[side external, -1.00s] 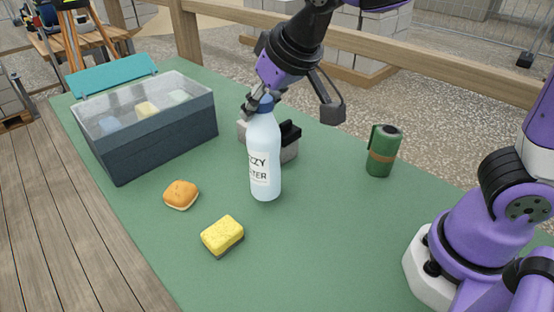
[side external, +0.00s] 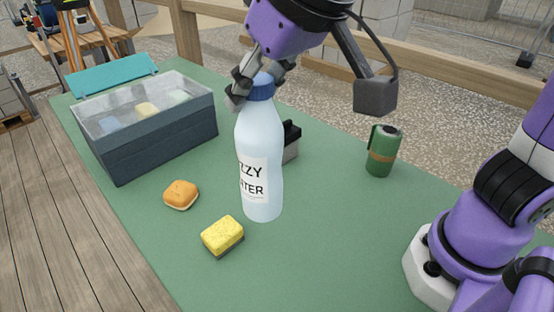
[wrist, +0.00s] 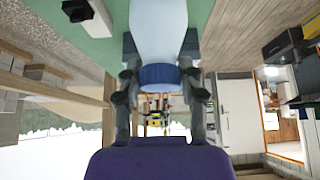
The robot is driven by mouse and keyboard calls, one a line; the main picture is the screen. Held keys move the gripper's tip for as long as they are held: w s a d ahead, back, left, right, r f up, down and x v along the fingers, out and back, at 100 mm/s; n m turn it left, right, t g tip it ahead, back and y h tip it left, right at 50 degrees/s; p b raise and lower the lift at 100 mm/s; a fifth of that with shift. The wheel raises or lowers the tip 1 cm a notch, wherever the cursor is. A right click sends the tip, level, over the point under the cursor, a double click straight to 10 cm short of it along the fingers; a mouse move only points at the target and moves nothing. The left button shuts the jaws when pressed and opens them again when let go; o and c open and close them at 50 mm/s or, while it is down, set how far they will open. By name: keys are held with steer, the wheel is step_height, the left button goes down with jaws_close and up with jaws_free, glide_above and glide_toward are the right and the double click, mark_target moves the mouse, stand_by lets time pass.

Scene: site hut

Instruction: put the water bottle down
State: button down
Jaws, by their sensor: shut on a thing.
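The water bottle (side external: 260,170) is pale blue with a blue cap and a white label. It hangs roughly upright from my gripper (side external: 258,86), which is shut on it around the cap and neck. It seems held above the green table (side external: 340,230), though the gap under its base is hard to judge. In the wrist view, the bottle's cap (wrist: 159,75) sits between the two fingers of my gripper (wrist: 162,68), and its body runs up out of the frame.
A yellow sponge (side external: 222,235) and an orange bun-like item (side external: 181,194) are left of the bottle. A dark bin (side external: 165,145) stands at back left. A grey block with a black top (side external: 291,143) is partly hidden behind the bottle. A green canister (side external: 383,150) stands right.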

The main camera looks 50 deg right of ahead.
steer(key=shift+s+a+r+n, duration=0.2)
steer(key=shift+s+r+n, duration=0.05)
steer(key=shift+s+n, duration=0.15)
steer(key=shift+s+d+n+y, duration=0.1)
steer(key=shift+s+n+y, duration=0.4)
steer(key=shift+n+y, duration=0.45)
steer(key=s+f+n+g+y, duration=0.1)
steer(key=s+f+n+y, duration=0.1)
steer(key=s+f+n, duration=0.4)
step_height(320, 180, down, 4)
steer(key=shift+s+f+g+y, duration=0.2)
steer(key=shift+f+g+y, duration=0.05)
steer(key=shift+g+y, duration=0.15)
steer(key=shift+f, duration=0.15)
steer(key=shift+c, duration=2.2)
jaws_free()
